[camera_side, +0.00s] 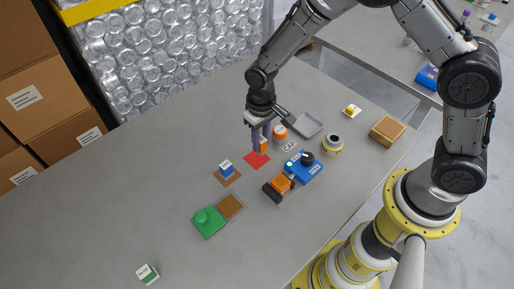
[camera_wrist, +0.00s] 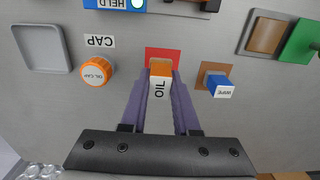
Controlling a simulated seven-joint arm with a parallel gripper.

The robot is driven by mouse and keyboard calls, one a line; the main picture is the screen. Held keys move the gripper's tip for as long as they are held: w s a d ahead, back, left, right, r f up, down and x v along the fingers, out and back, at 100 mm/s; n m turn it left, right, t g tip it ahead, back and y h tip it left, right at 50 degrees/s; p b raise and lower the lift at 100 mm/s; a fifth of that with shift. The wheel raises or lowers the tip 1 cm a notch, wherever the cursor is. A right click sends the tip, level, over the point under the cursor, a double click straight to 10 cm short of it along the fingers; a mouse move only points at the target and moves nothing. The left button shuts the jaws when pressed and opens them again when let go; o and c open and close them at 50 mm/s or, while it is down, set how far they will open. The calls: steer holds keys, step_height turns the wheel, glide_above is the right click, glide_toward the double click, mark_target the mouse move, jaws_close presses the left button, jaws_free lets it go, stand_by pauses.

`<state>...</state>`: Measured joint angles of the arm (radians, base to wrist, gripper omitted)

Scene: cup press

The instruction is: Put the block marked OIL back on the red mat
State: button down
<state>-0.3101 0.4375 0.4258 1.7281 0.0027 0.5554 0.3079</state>
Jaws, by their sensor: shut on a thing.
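The block marked OIL (camera_wrist: 159,87) is orange with a white lettered face. My gripper (camera_wrist: 160,84) is shut on it, with one purple finger on each side. In the side view the block's orange part (camera_side: 264,146) shows between my fingers (camera_side: 261,137), just over the red mat (camera_side: 257,161). In the wrist view the block overlaps the near part of the red mat (camera_wrist: 163,52), and bare red shows beyond it and to its sides. I cannot tell whether the block touches the mat or hangs slightly above it.
A blue block marked WIPE (camera_wrist: 221,87) stands on a brown mat (camera_wrist: 204,70) close by. The orange oil cap (camera_wrist: 96,71) is on the other side, near the CAP label (camera_wrist: 99,41). A grey tray (camera_side: 306,124) and a blue device (camera_side: 304,167) are nearby. The table's left is mostly clear.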

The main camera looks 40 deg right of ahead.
steer(key=shift+w+a+f, duration=0.2)
steer(key=shift+w+f, duration=0.35)
steer(key=shift+f, duration=1.7)
steer(key=shift+f, duration=0.1)
steer(key=c, duration=0.7)
jaws_free()
steer(key=shift+o, duration=0.2)
